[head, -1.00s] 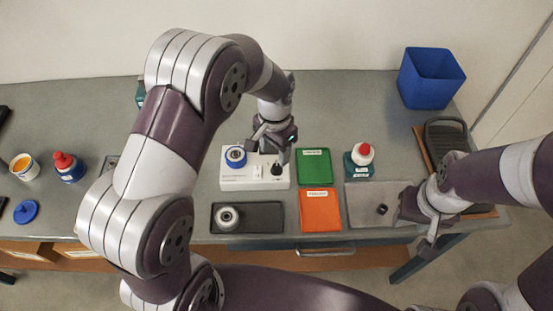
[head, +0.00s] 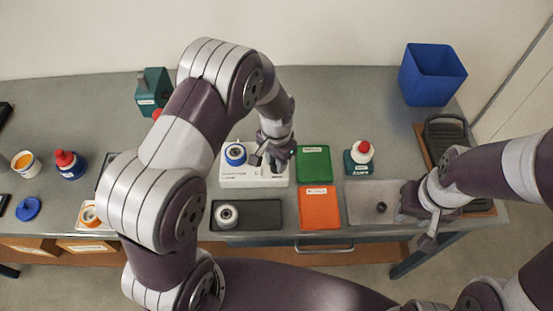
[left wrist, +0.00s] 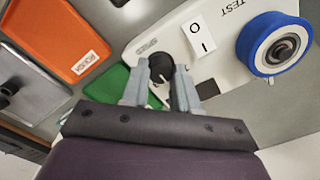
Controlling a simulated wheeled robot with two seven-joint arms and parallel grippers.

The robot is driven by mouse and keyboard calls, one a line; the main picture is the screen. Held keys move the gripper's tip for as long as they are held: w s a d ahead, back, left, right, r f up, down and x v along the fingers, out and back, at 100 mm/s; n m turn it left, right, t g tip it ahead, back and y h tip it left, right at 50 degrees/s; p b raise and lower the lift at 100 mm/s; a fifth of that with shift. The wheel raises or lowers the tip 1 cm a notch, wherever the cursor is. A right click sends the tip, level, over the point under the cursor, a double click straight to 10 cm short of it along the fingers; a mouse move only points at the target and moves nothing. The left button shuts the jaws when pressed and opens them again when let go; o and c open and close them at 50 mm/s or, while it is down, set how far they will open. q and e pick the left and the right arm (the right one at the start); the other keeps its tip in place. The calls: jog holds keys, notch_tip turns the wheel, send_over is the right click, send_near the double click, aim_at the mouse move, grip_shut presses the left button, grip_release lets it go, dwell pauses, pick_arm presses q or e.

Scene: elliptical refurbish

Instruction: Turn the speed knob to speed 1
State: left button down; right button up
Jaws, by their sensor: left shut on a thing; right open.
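The white test box (head: 232,181) stands near the middle of the table, with a blue-rimmed wheel (head: 235,154) on its left part. In the left wrist view the black speed knob (left wrist: 162,67) sits beside the "SPEED" label and a white O/I switch (left wrist: 198,38). My left gripper (left wrist: 161,92) has a finger on either side of the knob and is shut on it; a white mark shows between the fingers. In the head view this gripper (head: 268,158) hides the knob. I cannot read the speed setting.
A green mat (head: 314,165) and an orange mat (head: 320,208) lie right of the box. A dark tray (head: 263,215) with a wheel is in front. A red-capped bottle (head: 362,152), grey tray (head: 362,205) and blue bin (head: 431,76) are further right.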

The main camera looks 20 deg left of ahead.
pick_arm(q)
jog(key=shift+n, duration=0.3)
jog(key=n, duration=0.4)
jog(key=shift+n+p, duration=0.35)
jog(key=shift+n, duration=1.75)
jog(key=c, duration=1)
grip_release()
jog(key=shift+o, duration=0.7)
jog(key=shift+s, duration=0.1)
jog(key=shift+r, duration=0.2)
